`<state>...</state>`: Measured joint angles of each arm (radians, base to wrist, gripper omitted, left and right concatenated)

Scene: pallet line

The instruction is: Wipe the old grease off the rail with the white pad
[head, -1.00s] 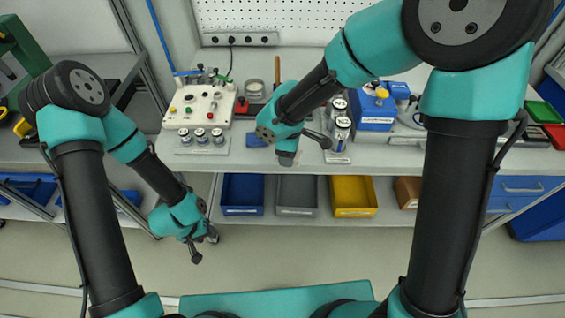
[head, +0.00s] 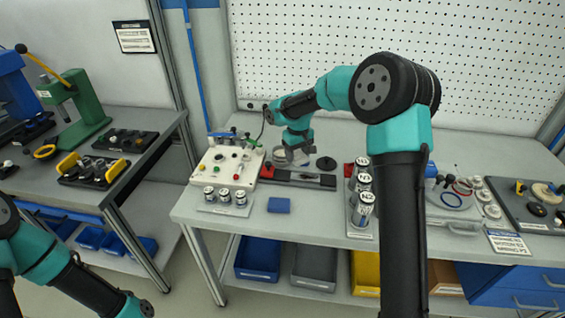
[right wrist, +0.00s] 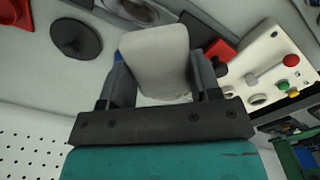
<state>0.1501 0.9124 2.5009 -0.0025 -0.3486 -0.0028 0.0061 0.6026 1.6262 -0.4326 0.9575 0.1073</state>
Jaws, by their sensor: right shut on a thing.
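My right gripper (head: 298,148) hangs over the back of the bench, just behind the rail (head: 298,178). In the right wrist view my right gripper (right wrist: 155,85) is shut on the white pad (right wrist: 155,60), which sits between its two fingers. The rail is a low dark strip with a lighter metal top, lying left to right on the bench. Any grease on it is too small to make out. The pad appears apart from the rail, though the contact side is hidden.
A white control panel (head: 228,167) stands left of the rail, a red block (head: 267,170) between them. A round metal dish (head: 279,155) and black disc (head: 326,163) lie behind the rail. A blue block (head: 279,205) lies in front. Labelled cans (head: 364,185) stand right.

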